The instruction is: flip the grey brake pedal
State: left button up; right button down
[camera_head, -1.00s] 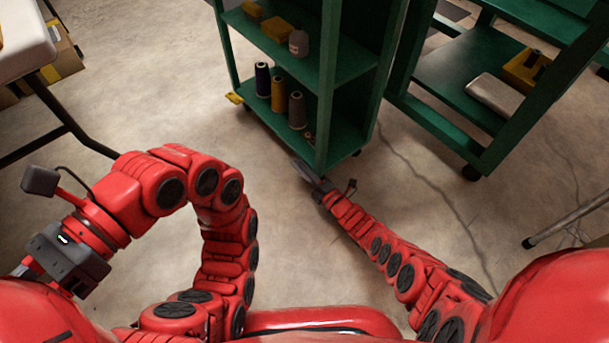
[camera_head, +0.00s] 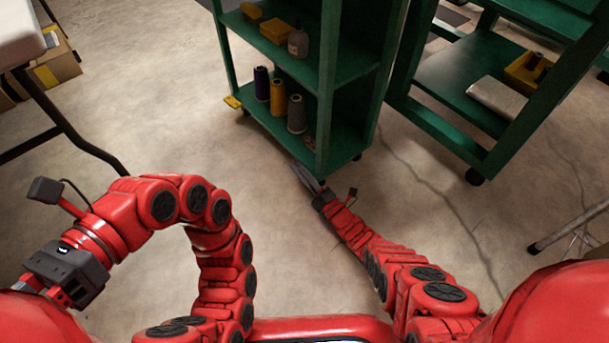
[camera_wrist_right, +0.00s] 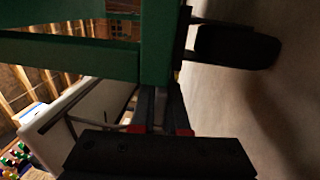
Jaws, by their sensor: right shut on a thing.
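My right gripper (camera_head: 306,180) reaches the near lower corner of the green cart (camera_head: 324,125), close to the floor. In the right wrist view, its two dark fingers (camera_wrist_right: 164,112) close at the bottom of the green frame (camera_wrist_right: 156,60), beside a black caster wheel (camera_wrist_right: 237,47). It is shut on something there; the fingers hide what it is. I cannot make out the grey brake pedal clearly in either view. A yellow pedal-like tab (camera_head: 233,102) sticks out at the cart's far left lower corner. My left gripper (camera_head: 68,277) hangs at the lower left, its fingertips not clear.
The cart's shelves hold thread spools (camera_head: 277,97) and yellow boxes (camera_head: 277,33). A second green cart (camera_head: 455,135) stands to the right. A table (camera_head: 20,40) with dark legs stands at the left. A metal leg (camera_head: 570,228) is at the right. Floor before the cart is open.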

jog(key=c, duration=1)
grip_release()
jog(key=shift+a+f, duration=0.1)
jog(key=shift+f, duration=0.15)
jog(key=shift+o, duration=0.4)
jog(key=shift+r, duration=0.15)
jog(key=p+v, duration=0.2)
jog(key=v, duration=0.7)
jog(key=shift+r+p, duration=0.1)
jog(key=shift+p, duration=0.25)
jog(key=v, duration=0.8)
jog(key=shift+s+b, duration=0.15)
jog(key=shift+b, duration=0.2)
pick_arm(q)
jog(key=shift+w+a+r+t+y, duration=0.15)
jog(key=shift+r+t+y, duration=0.35)
jog(key=shift+r+t, duration=0.4)
jog(key=shift+f, duration=0.15)
